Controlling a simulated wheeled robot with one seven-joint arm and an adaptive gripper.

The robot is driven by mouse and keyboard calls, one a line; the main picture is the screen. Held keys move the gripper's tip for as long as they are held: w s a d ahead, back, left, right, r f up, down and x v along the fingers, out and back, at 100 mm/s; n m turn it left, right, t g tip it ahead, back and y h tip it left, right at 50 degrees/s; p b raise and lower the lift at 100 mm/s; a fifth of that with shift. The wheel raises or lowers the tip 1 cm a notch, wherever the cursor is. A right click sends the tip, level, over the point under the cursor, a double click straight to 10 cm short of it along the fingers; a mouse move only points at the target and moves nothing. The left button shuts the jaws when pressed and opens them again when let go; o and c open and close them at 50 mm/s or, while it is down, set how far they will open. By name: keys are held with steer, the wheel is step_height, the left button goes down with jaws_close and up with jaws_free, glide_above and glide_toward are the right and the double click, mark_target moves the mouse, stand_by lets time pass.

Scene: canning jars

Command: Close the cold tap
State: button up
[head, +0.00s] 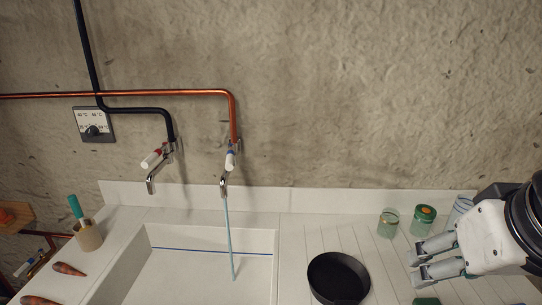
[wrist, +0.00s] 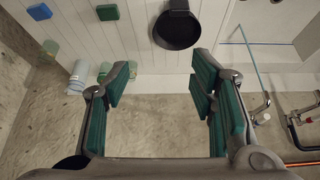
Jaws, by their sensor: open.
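The cold tap (head: 230,160), with a white handle and blue mark, is on the wall over the sink at the end of the copper pipe. A thin blue stream of water (head: 229,240) runs from its spout into the sink. In the wrist view, the tap (wrist: 261,108) is at the right with the same stream (wrist: 250,45). My gripper (head: 414,265) is over the right side of the counter, well to the right of the tap. Its fingers (wrist: 160,85) are apart, with nothing between them.
A red-marked tap (head: 155,160) is left of the cold tap. A black pan (head: 338,278) stands on the counter between the sink (head: 265,238) and my gripper. Glass jars (head: 388,223) stand near the wall by my gripper. The wall between tap and jars is clear.

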mark_target(230, 159)
steer(key=shift+m+t+h, duration=0.5)
steer(key=shift+m, duration=0.1)
steer(key=w, duration=0.4)
steer(key=w+d, duration=0.1)
steer(key=w, duration=0.1)
steer(key=shift+w+f+b, duration=0.3)
steer(key=shift+w, duration=0.1)
steer(key=c, duration=0.9)
steer(key=shift+m+t, duration=0.5)
steer(key=shift+t, duration=0.3)
steer(key=w, duration=0.6)
steer(key=w+f+b, duration=0.1)
steer(key=w, duration=0.2)
steer(key=shift+w, duration=0.15)
jaws_close()
steer(key=w+a+f+m+t+y+b, duration=0.1)
steer(key=w+a+f+t+y, duration=0.1)
steer(key=w+a+f+y, duration=0.45)
steer(key=w+a+f+m+t+y+b, duration=0.1)
steer(key=w+a+f+y+b, duration=0.15)
steer(key=w+a, duration=0.8)
steer(key=w+a+m+y, duration=0.2)
steer(key=w+a+y, duration=0.1)
steer(key=a, duration=0.5)
steer(key=w+a+r+m+y+p, duration=0.1)
steer(key=w+a+y, duration=0.3)
steer(key=a, duration=0.4)
steer(key=shift+w+r+m+y, duration=0.15)
steer(key=shift+w+m+y, duration=0.1)
steer(key=shift+m+y, duration=0.35)
